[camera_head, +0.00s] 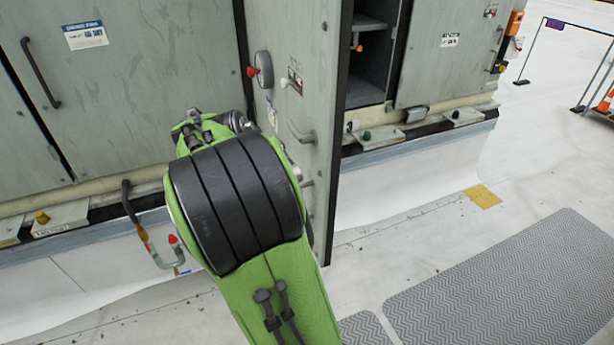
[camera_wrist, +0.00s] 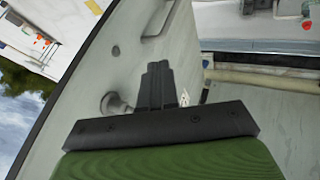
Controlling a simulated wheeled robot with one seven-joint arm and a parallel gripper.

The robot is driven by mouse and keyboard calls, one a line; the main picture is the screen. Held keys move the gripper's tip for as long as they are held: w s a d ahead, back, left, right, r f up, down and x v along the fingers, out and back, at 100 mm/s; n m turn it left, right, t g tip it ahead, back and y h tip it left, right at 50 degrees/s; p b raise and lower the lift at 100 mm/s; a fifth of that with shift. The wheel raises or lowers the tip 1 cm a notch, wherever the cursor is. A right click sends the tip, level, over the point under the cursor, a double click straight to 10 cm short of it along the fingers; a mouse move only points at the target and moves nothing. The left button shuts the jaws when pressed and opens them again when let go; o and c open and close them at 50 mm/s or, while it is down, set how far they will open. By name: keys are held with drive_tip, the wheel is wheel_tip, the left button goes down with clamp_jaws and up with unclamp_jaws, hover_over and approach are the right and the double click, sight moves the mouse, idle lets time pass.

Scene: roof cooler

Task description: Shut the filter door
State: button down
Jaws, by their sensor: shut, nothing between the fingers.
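The filter door (camera_head: 315,110) stands swung open, its outer face turned left and its dark edge towards me. This face carries a round gauge (camera_head: 264,69) and a bar handle (camera_head: 301,132). Right of the door is the open compartment (camera_head: 364,92) with grey shelves. My gripper is hidden behind my green arm in the head view. In the wrist view my gripper (camera_wrist: 158,70) is shut and empty, with the pale door face (camera_wrist: 135,65) behind its fingers. The bar handle (camera_wrist: 156,22) shows above the fingertips. I cannot tell whether the fingers touch the door.
A closed cabinet door (camera_head: 120,90) with a black handle is on the left, and another closed panel (camera_head: 445,55) is on the right. A bent pipe (camera_head: 150,240) sticks out low at left. Grey mats (camera_head: 510,285) lie on open floor at right.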

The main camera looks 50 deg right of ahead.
sight(312, 184)
drive_tip(key=shift+s+d+f, duration=0.3)
drive_tip(key=shift+d+f, duration=0.9)
drive_tip(key=shift+d, duration=0.25)
drive_tip(key=shift+s+d+f, duration=0.25)
drive_tip(key=shift+d+f, duration=0.95)
drive_tip(key=shift+d, duration=0.2)
drive_tip(key=shift+s+d+f, duration=0.3)
drive_tip(key=shift+d+f, duration=0.9)
drive_tip(key=shift+d, duration=0.25)
